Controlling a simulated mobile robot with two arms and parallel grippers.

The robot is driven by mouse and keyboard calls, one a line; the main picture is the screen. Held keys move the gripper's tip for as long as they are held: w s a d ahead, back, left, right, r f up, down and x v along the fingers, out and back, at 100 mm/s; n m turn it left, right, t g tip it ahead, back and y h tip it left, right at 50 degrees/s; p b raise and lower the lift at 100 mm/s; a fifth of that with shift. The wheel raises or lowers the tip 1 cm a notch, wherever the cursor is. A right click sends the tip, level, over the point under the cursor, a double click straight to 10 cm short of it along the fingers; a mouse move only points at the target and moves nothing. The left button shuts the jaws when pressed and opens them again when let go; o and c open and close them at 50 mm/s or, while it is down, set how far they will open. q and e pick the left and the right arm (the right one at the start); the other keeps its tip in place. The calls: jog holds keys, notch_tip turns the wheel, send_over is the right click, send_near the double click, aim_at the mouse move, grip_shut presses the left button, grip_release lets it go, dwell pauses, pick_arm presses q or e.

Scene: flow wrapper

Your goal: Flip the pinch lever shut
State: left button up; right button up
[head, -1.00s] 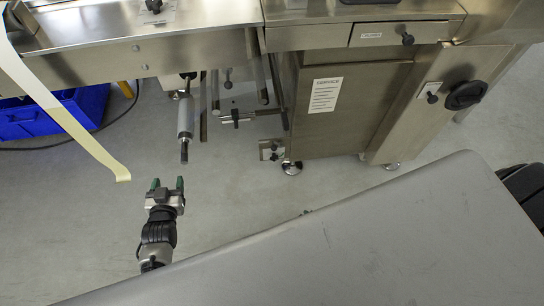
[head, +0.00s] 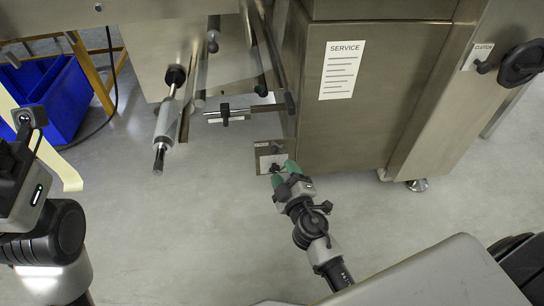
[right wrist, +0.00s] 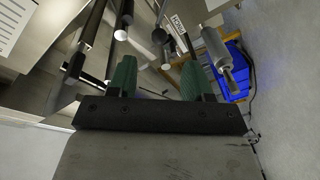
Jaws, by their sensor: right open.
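A small metal plate (head: 262,168) with a white label sits low at the cabinet's left corner, with a small dark lever (head: 277,150) on it; this may be the pinch lever, but the label is too small to read. My right gripper (head: 285,169) is open and empty, its green fingertips overlapping the plate's lower right part in the head view. I cannot tell whether they touch it. In the right wrist view, the right gripper (right wrist: 156,78) has its fingers apart, with a black knob (right wrist: 160,36) visible beyond the gap. My left arm shows at the left, without its fingers.
A black cross handle (head: 225,115) on a rod and a grey roller (head: 165,125) hang left of the plate. The steel cabinet (head: 380,110) stands right. A blue bin (head: 45,95) and a pale film strip (head: 70,178) are left. Floor below is clear.

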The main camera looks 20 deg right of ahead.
aim_at(274, 148)
jog(key=w, duration=0.9)
jog(key=shift+w+d, duration=0.15)
jog(key=shift+d, duration=0.1)
jog(key=shift+w, duration=0.7)
jog(key=shift+c, duration=0.4)
jog(key=c, duration=0.8)
jog(key=shift+a+f+n, duration=0.15)
jog(key=shift+n, duration=0.35)
jog(key=shift+c, duration=0.2)
jog(key=o, duration=0.9)
